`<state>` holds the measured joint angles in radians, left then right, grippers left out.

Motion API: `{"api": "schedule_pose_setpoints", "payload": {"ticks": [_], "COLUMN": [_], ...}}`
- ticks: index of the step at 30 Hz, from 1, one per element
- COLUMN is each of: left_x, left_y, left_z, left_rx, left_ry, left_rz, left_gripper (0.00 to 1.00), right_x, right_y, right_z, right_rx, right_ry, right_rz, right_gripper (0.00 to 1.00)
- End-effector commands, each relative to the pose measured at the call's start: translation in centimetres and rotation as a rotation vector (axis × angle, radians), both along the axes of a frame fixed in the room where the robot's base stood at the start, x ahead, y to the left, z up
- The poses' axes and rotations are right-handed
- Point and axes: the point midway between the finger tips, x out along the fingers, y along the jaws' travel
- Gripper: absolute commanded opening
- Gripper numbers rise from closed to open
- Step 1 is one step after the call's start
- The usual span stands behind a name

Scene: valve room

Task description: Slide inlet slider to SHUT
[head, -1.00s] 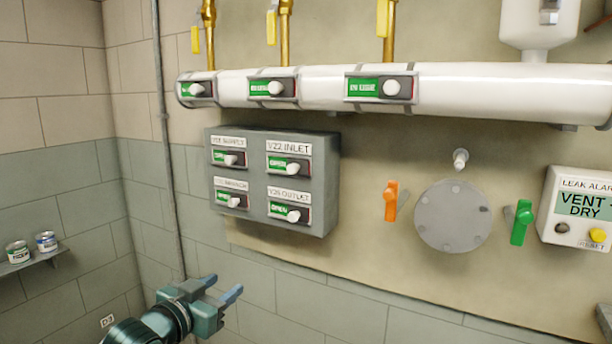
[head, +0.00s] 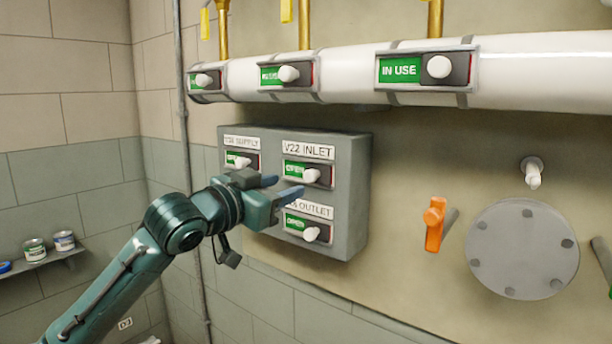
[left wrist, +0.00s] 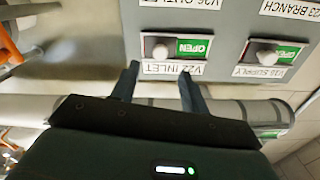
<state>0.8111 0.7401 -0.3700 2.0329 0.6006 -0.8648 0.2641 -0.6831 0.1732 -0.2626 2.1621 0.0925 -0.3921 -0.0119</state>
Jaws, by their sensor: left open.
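The V22 INLET slider (head: 308,173) is at the upper right of a grey panel box (head: 352,195). Its white knob is at the right end, and green OPEN shows to the left of it. My left gripper (head: 281,188) is open and empty in front of the panel, just left of and below that knob in the head view. In the left wrist view, upside down, the inlet slider (left wrist: 178,48) and its label lie beyond the two fingertips (left wrist: 158,70). The fingers appear apart from the knob. My right gripper is not in view.
The V26 OUTLET slider (head: 305,228) sits just below, and a supply slider (head: 242,161) is to the left. My gripper hides the lower-left slider in the head view. A white pipe (head: 345,75) runs above the panel. An orange handle (head: 434,224) is to the right.

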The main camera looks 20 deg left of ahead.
Motion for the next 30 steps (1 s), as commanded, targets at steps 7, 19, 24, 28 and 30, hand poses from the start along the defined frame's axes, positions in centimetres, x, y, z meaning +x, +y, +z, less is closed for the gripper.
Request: {"api": "schedule_pose_setpoints", "payload": {"ticks": [7,19,24,28,30], "left_x": [4.7,7.0,7.0,7.0,7.0], "left_y": [-1.7,-2.6,-2.5,-2.5,-2.5], "left_z": [0.2,0.0,0.0,0.0,0.0], "left_rx": [-0.002,0.001,0.001,0.001,0.001], "left_ry": [0.0,0.0,0.0,0.0,-0.001], "left_rz": [0.0,0.0,0.0,0.0,0.001], "left_gripper": [0.45,0.45,0.44,0.34,0.28], "right_x": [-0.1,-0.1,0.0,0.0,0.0], "right_y": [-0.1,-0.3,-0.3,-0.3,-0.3], "right_z": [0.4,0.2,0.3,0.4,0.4], "right_rx": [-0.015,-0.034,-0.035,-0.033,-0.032], "right_ry": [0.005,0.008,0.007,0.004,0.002], "right_rz": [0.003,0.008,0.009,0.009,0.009], "right_gripper": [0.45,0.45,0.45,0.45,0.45]}}
